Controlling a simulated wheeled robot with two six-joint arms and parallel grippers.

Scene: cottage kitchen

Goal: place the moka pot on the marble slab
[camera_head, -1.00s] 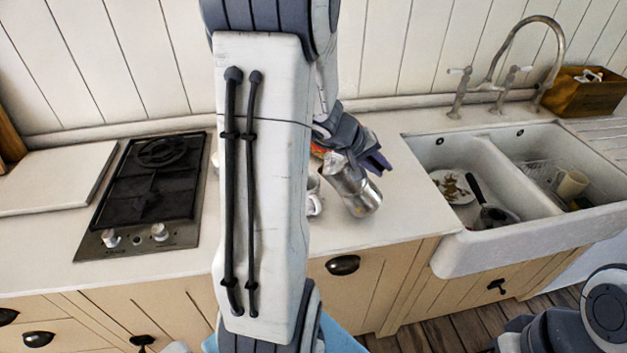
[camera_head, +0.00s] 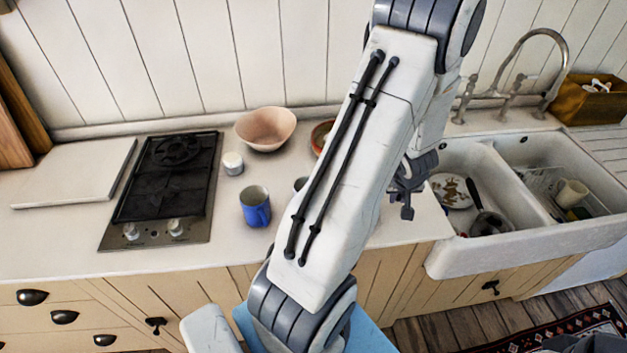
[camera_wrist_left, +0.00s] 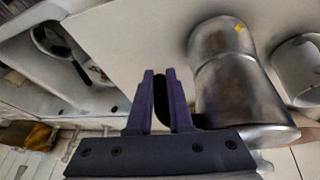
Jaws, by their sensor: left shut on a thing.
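The moka pot (camera_wrist_left: 235,85), silvery metal, shows in the left wrist view beside the fingers of my left gripper (camera_wrist_left: 163,105). The fingers are shut on its dark handle. In the head view my left gripper (camera_head: 406,200) is over the counter by the sink's left edge, and the pot is hidden behind my left arm. The marble slab, a pale flat board (camera_head: 75,174), lies on the counter left of the hob, with nothing on it. My right gripper is not in view.
The black hob (camera_head: 165,180) lies right of the slab. A blue mug (camera_head: 256,207), a white jar (camera_head: 233,163) and a pink bowl (camera_head: 265,128) stand between hob and arm. A white mug (camera_wrist_left: 298,70) is near the pot. The double sink (camera_head: 470,240) is at right.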

